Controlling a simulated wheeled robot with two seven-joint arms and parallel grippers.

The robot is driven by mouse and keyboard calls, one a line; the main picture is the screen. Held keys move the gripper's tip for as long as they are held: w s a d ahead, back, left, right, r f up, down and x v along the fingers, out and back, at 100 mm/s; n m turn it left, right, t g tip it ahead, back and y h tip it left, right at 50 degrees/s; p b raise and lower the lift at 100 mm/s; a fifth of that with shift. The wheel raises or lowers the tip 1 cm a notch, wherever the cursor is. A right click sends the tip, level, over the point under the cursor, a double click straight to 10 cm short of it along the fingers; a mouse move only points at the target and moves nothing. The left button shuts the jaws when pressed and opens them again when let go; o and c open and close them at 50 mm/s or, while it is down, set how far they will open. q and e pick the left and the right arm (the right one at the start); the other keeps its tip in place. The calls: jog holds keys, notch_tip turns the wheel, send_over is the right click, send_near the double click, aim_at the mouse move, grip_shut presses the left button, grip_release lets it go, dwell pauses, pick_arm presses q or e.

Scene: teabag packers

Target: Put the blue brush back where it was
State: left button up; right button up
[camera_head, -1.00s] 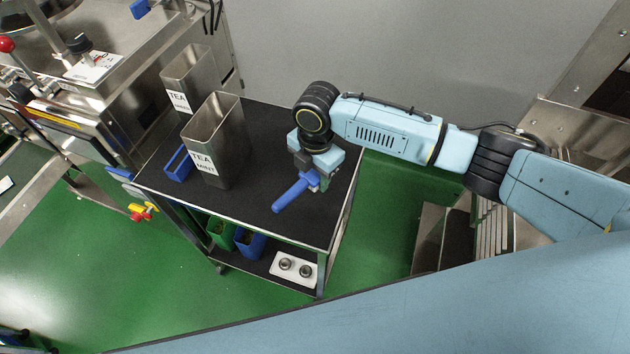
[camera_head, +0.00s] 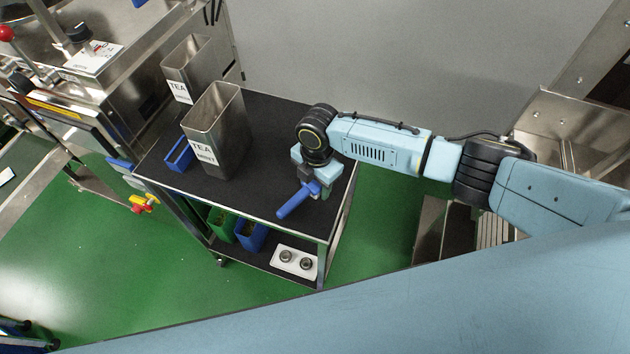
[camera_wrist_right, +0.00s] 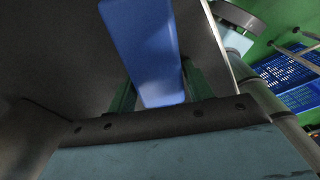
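The blue brush (camera_head: 294,203) is in my right gripper (camera_head: 317,187), over the front right part of the cart's black top (camera_head: 258,190). Its handle points toward the front left. I cannot tell whether it touches the top. In the right wrist view the blue brush (camera_wrist_right: 145,45) sits between the two dark green fingers of my right gripper (camera_wrist_right: 160,88), which are shut on it. The brush's far end is cut off at the top of that view. My left gripper is not in view.
Two steel tins labelled TEA (camera_head: 216,135) (camera_head: 187,68) stand on the cart's left side, with a blue tray (camera_head: 180,156) beside the nearer one. Green (camera_head: 221,222) and blue (camera_head: 250,237) bins and a white holder (camera_head: 294,263) are on the lower shelf. The top's front middle is clear.

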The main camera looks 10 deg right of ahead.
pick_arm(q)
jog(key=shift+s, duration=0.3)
pick_arm(e)
jog(key=o, duration=0.3)
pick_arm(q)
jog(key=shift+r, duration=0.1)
pick_arm(e)
jog(key=shift+r, duration=0.15)
jog(key=shift+w+r, duration=0.1)
jog(key=shift+r, duration=0.25)
pick_arm(q)
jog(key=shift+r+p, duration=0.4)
jog(key=shift+p, duration=0.1)
pick_arm(e)
notch_tip(320, 180, up, 11)
jog(key=shift+d+r, duration=0.2)
jog(key=shift+d, duration=0.05)
